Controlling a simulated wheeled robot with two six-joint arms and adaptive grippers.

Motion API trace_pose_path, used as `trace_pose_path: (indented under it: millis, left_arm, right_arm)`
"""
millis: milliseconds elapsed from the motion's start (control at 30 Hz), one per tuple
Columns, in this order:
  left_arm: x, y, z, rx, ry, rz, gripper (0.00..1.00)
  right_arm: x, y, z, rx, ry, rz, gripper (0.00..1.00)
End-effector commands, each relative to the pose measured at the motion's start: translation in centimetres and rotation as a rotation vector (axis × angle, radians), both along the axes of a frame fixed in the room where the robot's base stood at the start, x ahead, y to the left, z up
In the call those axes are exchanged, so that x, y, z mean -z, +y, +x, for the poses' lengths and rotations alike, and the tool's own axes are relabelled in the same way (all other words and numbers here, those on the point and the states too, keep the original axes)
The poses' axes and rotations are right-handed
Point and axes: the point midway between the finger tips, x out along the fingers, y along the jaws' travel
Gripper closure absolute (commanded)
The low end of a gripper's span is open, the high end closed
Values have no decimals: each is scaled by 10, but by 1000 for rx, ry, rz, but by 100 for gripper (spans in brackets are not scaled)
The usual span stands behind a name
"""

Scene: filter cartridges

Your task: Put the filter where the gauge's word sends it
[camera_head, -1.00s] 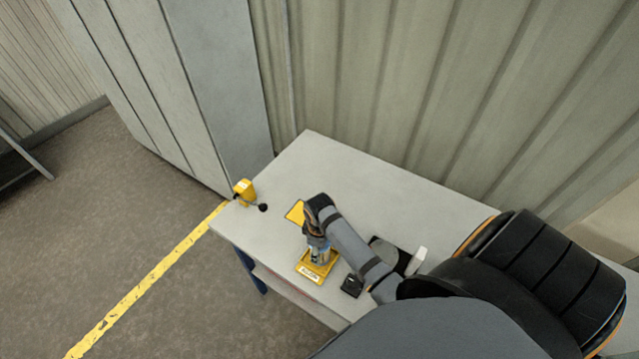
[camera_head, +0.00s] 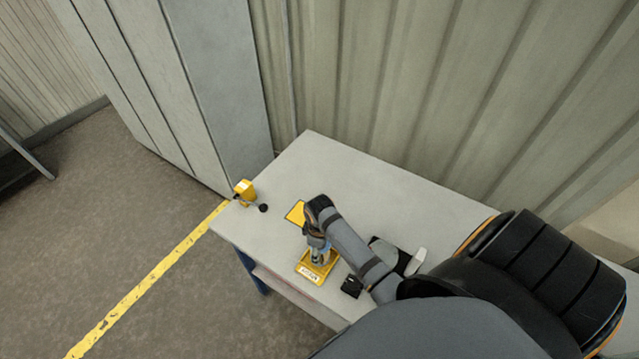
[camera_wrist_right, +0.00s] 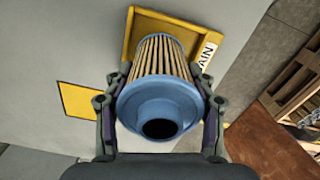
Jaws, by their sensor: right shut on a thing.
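The filter (camera_wrist_right: 163,85) has a blue end cap with a dark round hole and tan pleats. In the right wrist view it stands between the fingers of my right gripper (camera_wrist_right: 160,110), which is shut on it. The filter is over a yellow tray (camera_wrist_right: 140,24), its far end at or near the tray floor; contact is hidden. The tray (camera_head: 305,273) has a white label, partly covered in the wrist view, where "AIN" shows. In the head view my right gripper (camera_head: 318,250) hides most of the filter. I cannot make out a gauge's word. My left gripper is not in view.
A yellow device (camera_head: 244,188) with a black knob stands at the table's left corner. A flat yellow patch (camera_head: 296,211) lies behind the tray. A small black box (camera_head: 352,286) and a black-and-white item (camera_head: 416,262) are near my arm. The table's back (camera_head: 350,165) is clear.

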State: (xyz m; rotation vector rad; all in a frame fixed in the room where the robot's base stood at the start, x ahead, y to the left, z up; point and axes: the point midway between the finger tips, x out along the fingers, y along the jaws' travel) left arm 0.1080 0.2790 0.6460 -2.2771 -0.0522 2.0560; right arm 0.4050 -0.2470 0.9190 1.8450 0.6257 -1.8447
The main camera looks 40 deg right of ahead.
Motion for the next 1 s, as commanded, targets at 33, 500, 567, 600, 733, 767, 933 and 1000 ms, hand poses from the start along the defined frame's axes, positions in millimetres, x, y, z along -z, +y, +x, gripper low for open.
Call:
trace_pose_path:
  millis: [33,500,567,600,733,767,933,1000]
  left_arm:
    - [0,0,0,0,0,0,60]
    - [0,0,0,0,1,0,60]
    - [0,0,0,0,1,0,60]
    - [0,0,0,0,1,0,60]
    - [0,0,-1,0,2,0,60]
    - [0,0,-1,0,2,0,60]
    - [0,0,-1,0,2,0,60]
    - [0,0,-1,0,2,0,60]
  right_arm:
    - [1,0,0,0,1,1,77]
    - [3,0,0,0,0,0,77]
    - [4,0,0,0,0,0,77]
    - [4,0,0,0,0,0,77]
    - [7,0,0,0,-1,1,77]
    - [7,0,0,0,-1,1,77]
    - [7,0,0,0,-1,1,77]
    - [7,0,0,0,-1,1,77]
